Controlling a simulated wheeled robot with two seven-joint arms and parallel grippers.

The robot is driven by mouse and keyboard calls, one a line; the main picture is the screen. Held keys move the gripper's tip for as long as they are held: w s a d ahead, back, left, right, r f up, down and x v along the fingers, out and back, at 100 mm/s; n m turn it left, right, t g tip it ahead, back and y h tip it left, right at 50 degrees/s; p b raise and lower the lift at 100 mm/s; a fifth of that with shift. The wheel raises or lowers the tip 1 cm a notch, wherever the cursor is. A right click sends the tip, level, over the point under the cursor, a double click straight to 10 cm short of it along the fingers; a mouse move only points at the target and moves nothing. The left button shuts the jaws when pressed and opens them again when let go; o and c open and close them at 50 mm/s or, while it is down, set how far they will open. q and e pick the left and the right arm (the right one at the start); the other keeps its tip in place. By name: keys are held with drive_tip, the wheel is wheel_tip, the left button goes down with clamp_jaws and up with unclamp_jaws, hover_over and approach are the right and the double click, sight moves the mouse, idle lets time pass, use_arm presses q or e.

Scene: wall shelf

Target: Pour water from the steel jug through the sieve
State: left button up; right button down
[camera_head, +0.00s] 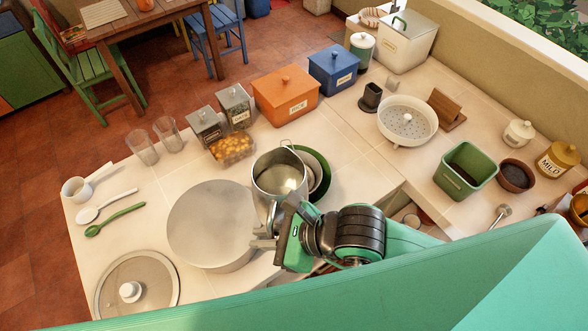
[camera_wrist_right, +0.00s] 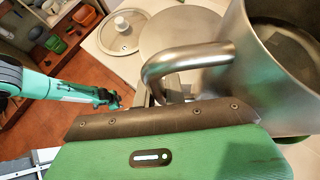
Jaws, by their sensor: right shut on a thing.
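The steel jug (camera_head: 280,172) stands upright near the middle of the counter in the head view, its open mouth showing a pale inside. My right gripper (camera_head: 265,238) is shut on the jug's handle on the near side. The wrist view shows the curved handle (camera_wrist_right: 188,58) at the jaws and the jug's wall (camera_wrist_right: 240,80) at the right. I cannot tell whether the jug's base touches the counter. The white sieve (camera_head: 407,122), a bowl with small holes, stands empty to the right. My left gripper (camera_wrist_right: 112,98) shows small in the wrist view; its jaws are unclear.
A wide grey flat-topped round thing (camera_head: 212,222) stands left of the jug. Nested bowls (camera_head: 318,172) stand close at its right. An orange box (camera_head: 285,97) and blue box (camera_head: 333,70) stand behind. A green square container (camera_head: 465,170) is at the right. Bare counter lies before the sieve.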

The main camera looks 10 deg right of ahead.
sight(281, 217)
drive_tip(key=shift+r, duration=0.1)
idle(0.4)
drive_tip(key=f+b, duration=0.2)
drive_tip(key=f, duration=0.1)
drive_tip(key=f+b, duration=0.3)
drive_tip(key=shift+d+b, duration=0.2)
drive_tip(key=shift+b, duration=0.15)
drive_tip(key=shift+r, duration=0.25)
drive_tip(key=w+r+m+g+y+b, duration=0.1)
drive_tip(key=r+g, duration=0.1)
drive_tip(key=w+d+r+m+g+y+b, duration=0.1)
drive_tip(key=w+r+m+g, duration=0.1)
drive_tip(key=shift+d+m, duration=0.15)
drive_tip(key=shift+m, duration=0.15)
idle(0.7)
drive_tip(key=shift+w, duration=0.25)
drive_tip(key=shift+d+r, duration=0.1)
drive_tip(key=shift+r, duration=0.05)
